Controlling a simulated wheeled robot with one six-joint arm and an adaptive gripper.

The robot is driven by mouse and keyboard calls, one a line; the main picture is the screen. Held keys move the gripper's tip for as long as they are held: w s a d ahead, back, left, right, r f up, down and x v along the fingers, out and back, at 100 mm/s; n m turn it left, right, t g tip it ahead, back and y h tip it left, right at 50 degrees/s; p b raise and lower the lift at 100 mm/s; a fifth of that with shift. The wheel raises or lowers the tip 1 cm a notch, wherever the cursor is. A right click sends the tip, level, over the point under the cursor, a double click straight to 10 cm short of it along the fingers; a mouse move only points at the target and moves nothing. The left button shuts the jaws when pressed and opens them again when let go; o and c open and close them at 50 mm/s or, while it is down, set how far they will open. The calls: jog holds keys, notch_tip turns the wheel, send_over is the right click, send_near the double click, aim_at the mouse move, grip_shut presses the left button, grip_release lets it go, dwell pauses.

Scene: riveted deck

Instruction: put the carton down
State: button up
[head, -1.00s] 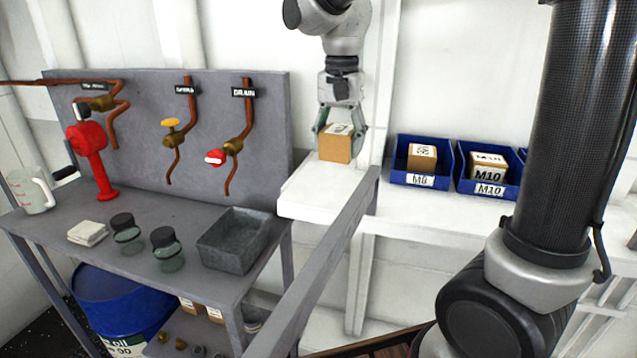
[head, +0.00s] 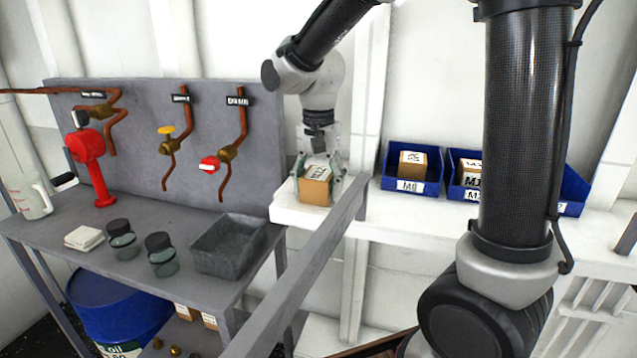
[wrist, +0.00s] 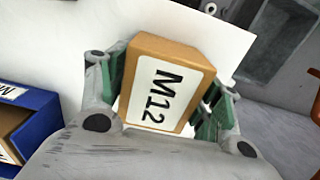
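The carton (head: 315,188) is a small tan box with a white label reading M12, clear in the wrist view (wrist: 168,88). It is upright at the left end of the white shelf (head: 352,213) and looks to be on or very close to its surface. My gripper (head: 319,180) points down over it, with a green-padded finger on each side. In the wrist view, my gripper (wrist: 165,95) has its pads close against the carton's sides and looks shut on it. The carton's underside is hidden.
Blue bins labelled M8 (head: 412,168) and M10 (head: 465,180) stand to the right on the shelf, each with a carton. A grey rail (head: 300,270) runs in front. The grey workbench (head: 130,275) at left bears a metal tray (head: 228,246) and jars.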

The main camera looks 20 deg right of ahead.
aim_at(319, 173)
jog(key=shift+o, duration=0.5)
notch_tip(319, 173, up, 12)
jog(key=shift+r, duration=0.2)
jog(key=s+d+f+n+t, duration=0.2)
jog(key=s+d+n, duration=0.1)
jog(key=s+d, duration=0.4)
jog(key=s+d+f+n+t, duration=0.2)
jog(key=s+d+n, duration=0.2)
jog(key=s+d, duration=0.4)
jog(key=s, duration=0.3)
jog(key=shift+s+d+f, duration=0.15)
jog(key=shift+s+f, duration=0.15)
jog(key=shift+f, duration=0.05)
